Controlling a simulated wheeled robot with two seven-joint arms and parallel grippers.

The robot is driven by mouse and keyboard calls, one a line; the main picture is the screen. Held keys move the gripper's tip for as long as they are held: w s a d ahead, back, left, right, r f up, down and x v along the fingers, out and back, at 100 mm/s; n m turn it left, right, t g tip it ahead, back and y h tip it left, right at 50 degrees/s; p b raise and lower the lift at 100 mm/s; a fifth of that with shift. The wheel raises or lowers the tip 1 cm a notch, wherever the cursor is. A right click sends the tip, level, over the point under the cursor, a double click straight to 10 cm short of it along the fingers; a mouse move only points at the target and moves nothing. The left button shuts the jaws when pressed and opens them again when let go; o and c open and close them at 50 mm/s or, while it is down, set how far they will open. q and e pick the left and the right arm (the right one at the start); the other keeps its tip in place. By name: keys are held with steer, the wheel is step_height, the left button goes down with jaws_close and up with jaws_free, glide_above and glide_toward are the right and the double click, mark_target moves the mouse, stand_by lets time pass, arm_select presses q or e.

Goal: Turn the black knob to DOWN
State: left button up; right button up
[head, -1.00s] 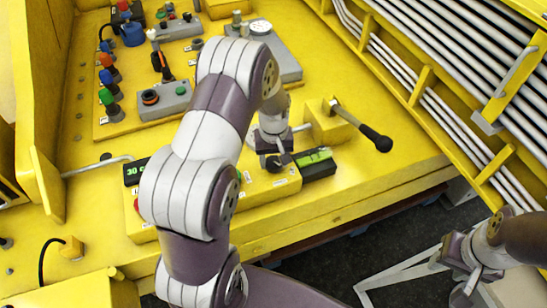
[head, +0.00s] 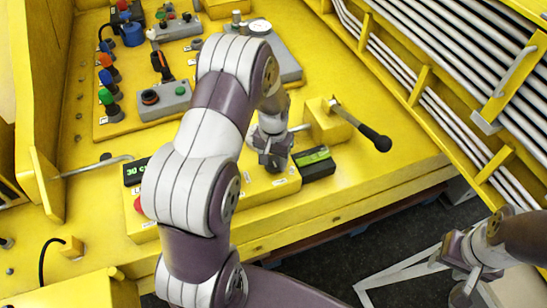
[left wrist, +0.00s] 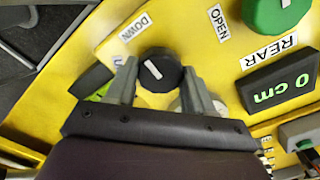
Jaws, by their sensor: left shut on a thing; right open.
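The black knob (left wrist: 164,68) has a white pointer line and sits on the yellow panel. In the left wrist view it is between the fingers of my left gripper (left wrist: 160,88), which is shut on it. The pointer slants up and to the left, roughly towards the DOWN label (left wrist: 135,27). Another label beside the knob is mostly hidden by a finger. In the head view my left gripper (head: 274,155) is down at the panel box and hides the knob. My right gripper (head: 473,278) is open and empty at the lower right, away from the panel.
In the head view a black-handled lever (head: 375,139) sticks out to the right, near a green-lit display (head: 315,163). Joysticks and switch boxes stand farther back.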

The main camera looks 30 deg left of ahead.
mark_target(273, 161)
arm_select(q)
steer(key=shift+r, duration=0.1)
steer(key=o, duration=1)
steer(key=shift+o, duration=0.2)
steer(key=shift+r, duration=0.3)
step_height(273, 161, up, 12)
steer(key=b, duration=0.2)
steer(key=shift+b, duration=0.4)
